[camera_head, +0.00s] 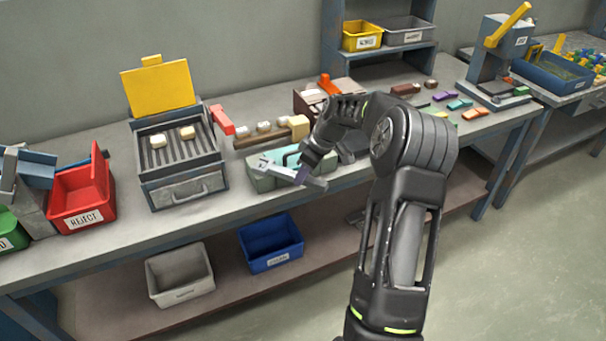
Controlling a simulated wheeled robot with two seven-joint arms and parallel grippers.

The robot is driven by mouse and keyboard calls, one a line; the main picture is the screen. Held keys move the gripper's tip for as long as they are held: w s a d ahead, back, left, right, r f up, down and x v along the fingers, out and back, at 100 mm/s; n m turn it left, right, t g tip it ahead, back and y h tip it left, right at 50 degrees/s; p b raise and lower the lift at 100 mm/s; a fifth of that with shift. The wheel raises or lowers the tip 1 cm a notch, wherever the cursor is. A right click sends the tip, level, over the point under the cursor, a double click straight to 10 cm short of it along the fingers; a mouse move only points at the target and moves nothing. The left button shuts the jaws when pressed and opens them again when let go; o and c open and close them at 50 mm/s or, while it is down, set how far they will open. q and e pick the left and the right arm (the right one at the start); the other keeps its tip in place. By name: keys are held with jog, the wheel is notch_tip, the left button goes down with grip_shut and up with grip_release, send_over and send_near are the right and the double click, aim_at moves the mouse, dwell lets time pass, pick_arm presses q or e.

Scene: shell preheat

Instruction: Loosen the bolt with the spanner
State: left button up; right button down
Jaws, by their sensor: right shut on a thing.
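My right gripper (304,174) is over the front of the workbench, reached by the dark arm from the lower right. It is shut on a grey spanner (277,172), whose forked end points left over a pale green block (262,183). Whether the spanner touches the block is too small to tell. I cannot make out the bolt; the spanner and gripper cover part of the block. My left gripper is not in view.
A grill-like heater (180,187) with a raised yellow lid stands left of the block, and a red REJECT bin (83,196) farther left. A wooden rail with pale pieces lies behind the block. White (180,277) and blue (271,244) bins sit on the lower shelf.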

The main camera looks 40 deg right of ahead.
jog(key=shift+d+r, duration=0.2)
jog(key=shift+w+r+p, duration=0.15)
jog(key=shift+r+p, duration=0.35)
jog(key=shift+r, duration=0.25)
jog(key=shift+r+p, duration=1.1)
jog(key=shift+r, duration=1)
jog(key=shift+a, duration=0.1)
